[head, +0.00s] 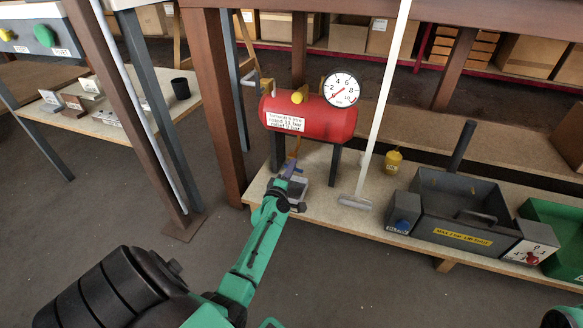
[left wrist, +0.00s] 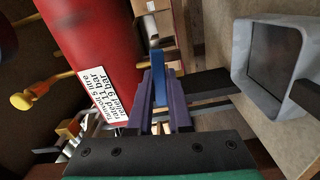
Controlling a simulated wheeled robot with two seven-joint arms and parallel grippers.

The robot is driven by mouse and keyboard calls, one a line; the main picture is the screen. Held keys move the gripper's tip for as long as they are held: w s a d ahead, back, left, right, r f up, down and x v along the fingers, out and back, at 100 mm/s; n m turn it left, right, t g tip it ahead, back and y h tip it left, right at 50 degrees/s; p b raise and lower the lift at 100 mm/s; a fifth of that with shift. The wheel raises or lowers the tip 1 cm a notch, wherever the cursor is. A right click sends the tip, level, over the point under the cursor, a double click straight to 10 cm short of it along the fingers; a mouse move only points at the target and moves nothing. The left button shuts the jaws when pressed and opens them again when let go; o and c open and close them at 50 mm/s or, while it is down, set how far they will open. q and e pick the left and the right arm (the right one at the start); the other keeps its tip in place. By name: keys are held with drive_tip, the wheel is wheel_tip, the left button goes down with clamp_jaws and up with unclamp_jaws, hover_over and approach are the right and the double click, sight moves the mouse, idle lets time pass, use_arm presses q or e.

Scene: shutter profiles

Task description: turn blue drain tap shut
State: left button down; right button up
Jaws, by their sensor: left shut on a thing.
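The red tank (head: 305,117) stands on dark legs on the low bench, with a round white gauge (head: 342,90) on its right end. My left gripper (head: 287,173) is under the tank's left part. In the left wrist view, its purple fingers (left wrist: 157,88) are closed around the blue drain tap (left wrist: 160,75), whose upper part shows between and beyond the fingertips. The red tank also shows there (left wrist: 90,45), with its white label. In the head view the tap is too small and covered to make out. My right gripper is not in view.
A grey open box (left wrist: 290,50) sits close beside the gripper, under the tank. A pale upright pole (head: 383,100) with a grey foot stands right of the tank. Farther right are a yellow container (head: 393,161) and a dark grey bin (head: 455,207). Brown posts flank the left side.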

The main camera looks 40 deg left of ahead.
use_arm(q)
drive_tip(key=shift+r+n, duration=0.1)
drive_tip(key=shift+n, duration=0.7)
drive_tip(key=shift+a, duration=0.1)
drive_tip(key=c, duration=0.8)
unclamp_jaws()
drive_tip(key=shift+c, duration=0.2)
drive_tip(key=shift+s, duration=0.1)
